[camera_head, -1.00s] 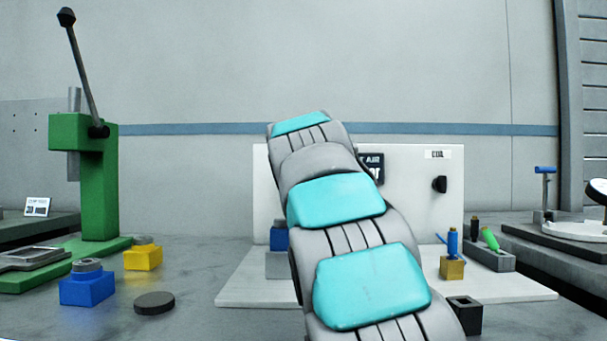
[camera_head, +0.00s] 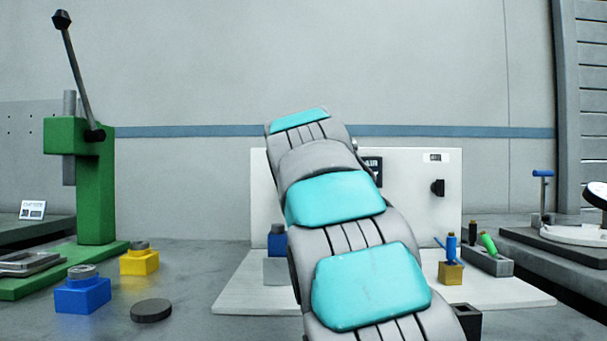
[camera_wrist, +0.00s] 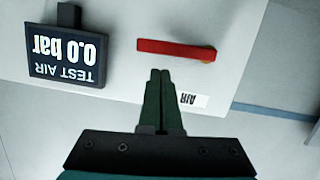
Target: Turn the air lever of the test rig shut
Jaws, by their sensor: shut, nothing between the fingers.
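The red air lever (camera_wrist: 176,49) shows in the wrist view on the white panel of the test rig (camera_wrist: 120,95). It lies roughly crosswise in that picture, its pivot towards the right end. My gripper (camera_wrist: 160,74) is shut and empty, its fingertips just below the lever in the picture; whether they touch it I cannot tell. A label reading AIR (camera_wrist: 194,100) is beside the fingers. The dark display (camera_wrist: 68,58) shows upside down and reads TEST AIR 0.0 bar. In the head view my arm hides the lever and my gripper; the rig's white panel (camera_head: 410,205) shows behind it.
A black knob (camera_head: 438,188) is on the panel's right side. A brass block with a blue-handled piece (camera_head: 451,272) stands on the rig's white base (camera_head: 520,290). Blue (camera_head: 83,292) and yellow (camera_head: 139,261) blocks, a dark disc (camera_head: 151,309) and a green press (camera_head: 96,190) are at left.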

